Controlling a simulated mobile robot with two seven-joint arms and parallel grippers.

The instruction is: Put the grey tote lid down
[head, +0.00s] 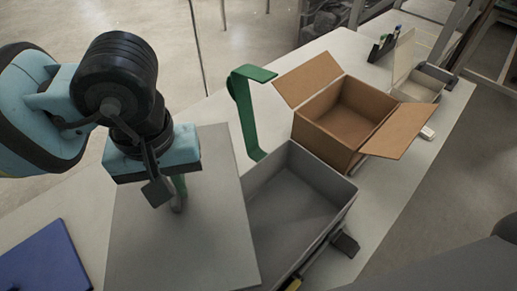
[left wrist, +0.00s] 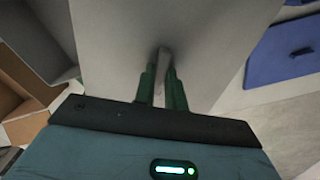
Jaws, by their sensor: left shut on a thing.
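The grey tote lid (head: 190,245) is a flat grey panel left of the open grey tote (head: 300,200) in the head view. Its right edge overlaps the tote's left side; I cannot tell if it touches the table. My left gripper (head: 178,195) is above the lid, its green fingers shut on the lid's handle. In the left wrist view the fingers (left wrist: 163,90) close around the upright grey handle (left wrist: 163,62), with the lid (left wrist: 115,50) spread behind. The tote interior looks empty. My right gripper is not in view.
An open cardboard box (head: 345,115) stands behind the tote. A green bracket-shaped thing (head: 243,105) stands beside it. A blue panel (head: 45,262) lies at the lower left. Small bins (head: 420,85) are at the far right. Bare table (head: 225,105) shows behind the lid.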

